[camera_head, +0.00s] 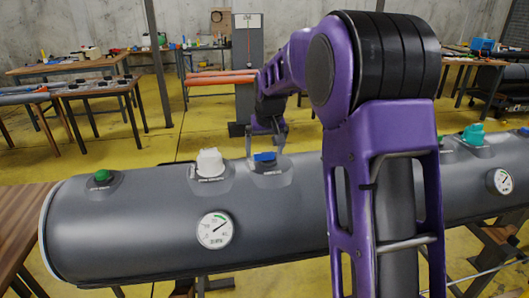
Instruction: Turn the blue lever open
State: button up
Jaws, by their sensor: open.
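My gripper (279,143) is small in the view and hangs pointing down just above and to the right of the blue lever. Its jaws are open. I cannot tell whether a finger touches the lever. My purple arm rises in front and hides part of the tube.
A white valve (210,163) stands left of the lever, and a green knob (102,176) farther left. A gauge (215,230) is on the tube's front. Right of my arm are a teal valve (473,134) and another gauge (499,181). Tables with tools stand behind on yellow floor.

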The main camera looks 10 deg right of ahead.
jog(key=shift+w+f, duration=0.2)
jog(key=shift+f, duration=0.2)
jog(key=shift+c, duration=0.3)
jog(key=c, duration=1.2)
